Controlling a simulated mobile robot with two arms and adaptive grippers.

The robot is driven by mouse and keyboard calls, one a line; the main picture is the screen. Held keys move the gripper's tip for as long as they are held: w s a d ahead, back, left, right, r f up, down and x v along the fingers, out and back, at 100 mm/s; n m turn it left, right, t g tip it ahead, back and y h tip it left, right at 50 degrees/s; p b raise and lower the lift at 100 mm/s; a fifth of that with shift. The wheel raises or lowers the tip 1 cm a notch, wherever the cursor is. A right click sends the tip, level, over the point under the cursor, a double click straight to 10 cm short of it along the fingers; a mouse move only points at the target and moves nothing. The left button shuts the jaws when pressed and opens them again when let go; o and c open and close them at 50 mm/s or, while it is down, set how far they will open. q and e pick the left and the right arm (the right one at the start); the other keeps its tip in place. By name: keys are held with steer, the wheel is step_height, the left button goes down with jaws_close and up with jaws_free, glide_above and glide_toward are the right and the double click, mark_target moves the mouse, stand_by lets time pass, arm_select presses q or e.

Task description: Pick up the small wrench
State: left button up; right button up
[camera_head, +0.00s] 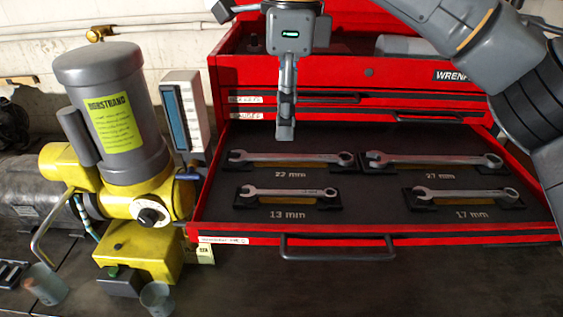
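The small wrench (288,192) is the silver one above the "13 mm" label. It lies flat in a black holder at the front left of the open red drawer (400,240). My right gripper (285,132) points down above the back of the drawer, behind the wrenches and apart from them. Its fingers show nearly edge-on, so I cannot tell if they are open. I see nothing held in it. My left gripper is not in view.
The 22 mm wrench (290,157), 27 mm wrench (432,160) and 17 mm wrench (466,193) lie in the same drawer. The drawer handle (337,252) juts out in front. A yellow and grey motor (112,130) stands close on the left.

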glide_toward(286, 191)
steer(key=shift+s, duration=0.45)
steer(key=shift+w+f, duration=0.15)
steer(key=shift+f, duration=0.4)
steer(key=shift+w+f, duration=0.15)
steer(key=shift+f, duration=0.45)
steer(key=shift+s+f+p, duration=0.1)
steer(key=shift+f+p, duration=0.75)
steer(key=shift+f, duration=0.05)
step_height(286, 191, down, 3)
steer(key=shift+a+f+p, duration=0.1)
steer(key=shift+f+p, duration=0.15)
steer(key=shift+p, duration=0.45)
steer(key=shift+f, duration=0.3)
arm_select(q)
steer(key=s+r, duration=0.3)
arm_select(e)
jaws_close()
